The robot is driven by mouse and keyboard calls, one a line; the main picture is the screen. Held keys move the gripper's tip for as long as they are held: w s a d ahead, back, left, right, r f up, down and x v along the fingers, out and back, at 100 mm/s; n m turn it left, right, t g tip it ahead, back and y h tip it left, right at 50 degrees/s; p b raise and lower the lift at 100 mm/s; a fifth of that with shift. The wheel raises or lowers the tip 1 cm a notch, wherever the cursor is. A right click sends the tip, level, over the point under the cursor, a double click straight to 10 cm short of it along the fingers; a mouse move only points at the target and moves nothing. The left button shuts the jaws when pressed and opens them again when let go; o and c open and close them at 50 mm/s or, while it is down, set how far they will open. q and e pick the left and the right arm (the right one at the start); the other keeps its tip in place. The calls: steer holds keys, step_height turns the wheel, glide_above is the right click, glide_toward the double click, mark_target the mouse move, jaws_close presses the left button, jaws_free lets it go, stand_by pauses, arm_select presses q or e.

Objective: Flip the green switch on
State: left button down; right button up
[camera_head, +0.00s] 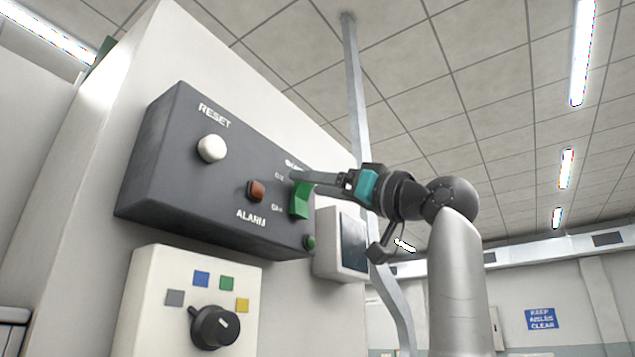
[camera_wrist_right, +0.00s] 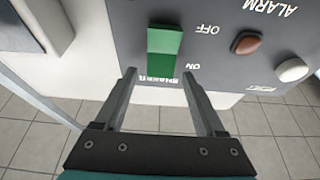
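The green rocker switch (camera_head: 301,201) sits at the right end of the dark control box, with ON marked by its upper end and OFF by its lower end. The right wrist view shows it upside down (camera_wrist_right: 164,45), its OFF half paler and its ON half darker. My right gripper (camera_head: 295,177) is at the switch's upper end and hides part of it and its label. In the right wrist view its two fingers (camera_wrist_right: 158,76) are apart with nothing between them, just short of the ON end. Contact cannot be told. My left gripper is not in view.
Below is a white panel with a black dial (camera_head: 214,327). A grey screen unit (camera_head: 345,245) stands close right of the box.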

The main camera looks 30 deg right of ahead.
jaws_close()
stand_by(0.3)
steer(key=shift+r, duration=0.15)
steer(key=shift+w+a+r+g+h, duration=0.1)
steer(key=shift+r+g+h, duration=0.2)
steer(key=shift+g, duration=0.5)
steer(key=shift+w+r+g+h, duration=0.1)
steer(key=shift+r+g+h, duration=0.2)
steer(key=shift+g, duration=0.5)
steer(key=shift+o, duration=0.3)
jaws_free()
steer(key=shift+w+f, duration=0.1)
steer(key=shift+f, duration=0.05)
